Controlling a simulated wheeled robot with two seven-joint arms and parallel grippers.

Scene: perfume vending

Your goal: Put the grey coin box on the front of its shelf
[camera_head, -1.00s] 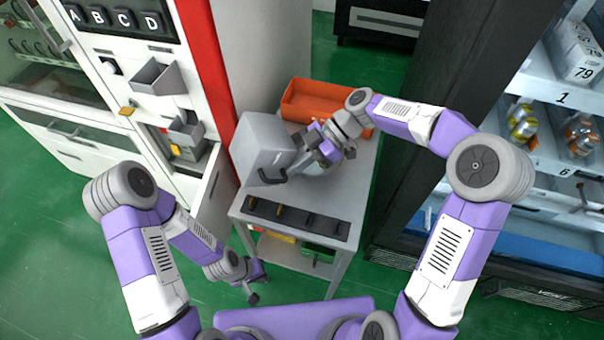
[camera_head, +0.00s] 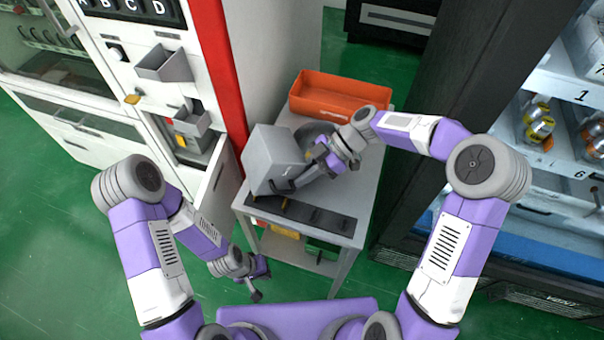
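The grey coin box (camera_head: 271,152) is at the left side of the small grey table, beside the vending machine's open door. Its dark handle (camera_head: 283,187) faces the front of the table. My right gripper (camera_head: 299,181) reaches in from the right and appears shut on this handle; the fingertips are partly hard to make out. Whether the box's underside touches the tabletop is hidden. My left gripper (camera_head: 257,281) hangs low in front of the table, empty, with its fingers apart. The vending machine's open compartment (camera_head: 196,150) is left of the box.
The grey table (camera_head: 364,190) carries an orange tray (camera_head: 338,97) at the back and a dark strip (camera_head: 318,218) along its front. The white door (camera_head: 212,192) stands open close to the box's left. A dark display cabinet (camera_head: 462,110) stands to the right. Green floor is clear at the left.

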